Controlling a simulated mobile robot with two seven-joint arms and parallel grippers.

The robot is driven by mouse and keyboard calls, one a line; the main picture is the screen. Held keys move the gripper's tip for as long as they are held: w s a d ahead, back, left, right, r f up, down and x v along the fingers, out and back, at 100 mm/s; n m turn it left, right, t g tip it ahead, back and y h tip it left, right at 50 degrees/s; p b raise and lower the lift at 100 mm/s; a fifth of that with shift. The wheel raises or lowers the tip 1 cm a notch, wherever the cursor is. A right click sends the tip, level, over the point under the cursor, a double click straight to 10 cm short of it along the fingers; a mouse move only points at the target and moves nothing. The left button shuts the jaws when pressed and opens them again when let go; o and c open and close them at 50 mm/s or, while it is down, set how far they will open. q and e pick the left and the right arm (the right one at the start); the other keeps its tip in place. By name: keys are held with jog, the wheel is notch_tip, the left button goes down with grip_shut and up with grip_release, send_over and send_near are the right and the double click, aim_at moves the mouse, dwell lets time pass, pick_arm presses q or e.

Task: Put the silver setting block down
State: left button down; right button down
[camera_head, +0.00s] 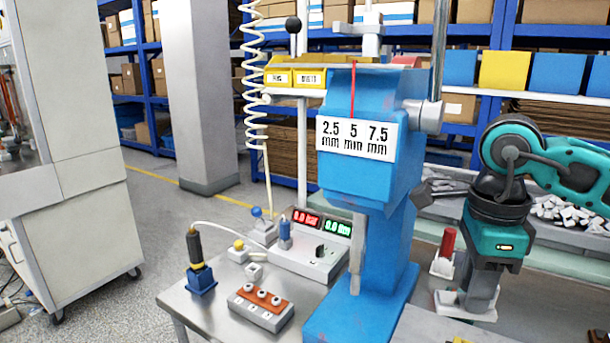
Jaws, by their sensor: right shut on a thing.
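My right gripper (478,290) comes down from the teal wrist at the right, just right of the blue press. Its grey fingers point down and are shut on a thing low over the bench. A pale grey piece (465,307) shows at the fingertips. It fits the silver setting block, but fingers and block blend in colour and its exact outline is unclear. I cannot tell whether it touches the surface under it. My left gripper is not in view.
The blue press (365,190), labelled 2.5, 5 and 7.5 mm, stands close left of my right gripper. A red cylinder (447,243) stands upright beside it. A box with lit displays (312,250) and a button block (260,307) occupy the left bench. White pieces fill a tray behind.

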aim_at(460, 306)
jog(key=n, duration=0.2)
jog(key=f+n, duration=0.1)
jog(key=n, duration=0.1)
jog(key=a+f+n, duration=0.1)
jog(key=n, duration=0.1)
jog(key=shift+s, duration=0.15)
jog(key=n, duration=0.2)
jog(key=f+n, duration=0.1)
jog(key=shift+s+a+f+n, duration=0.1)
jog(key=shift+a+n, duration=0.25)
jog(key=shift+n, duration=0.05)
jog(key=n, duration=0.2)
jog(key=f+n, duration=0.1)
jog(key=a+n, duration=0.1)
jog(key=n, duration=0.1)
jog(key=shift+s+f+n, duration=0.2)
jog(key=shift+f+n, duration=0.1)
jog(key=shift+f, duration=0.1)
jog(key=n, duration=0.2)
jog(key=f+n, duration=0.1)
jog(key=n, duration=0.2)
jog(key=shift+s+a+f+n, duration=0.25)
jog(key=shift+a+f+n, duration=0.05)
jog(key=shift+a, duration=0.1)
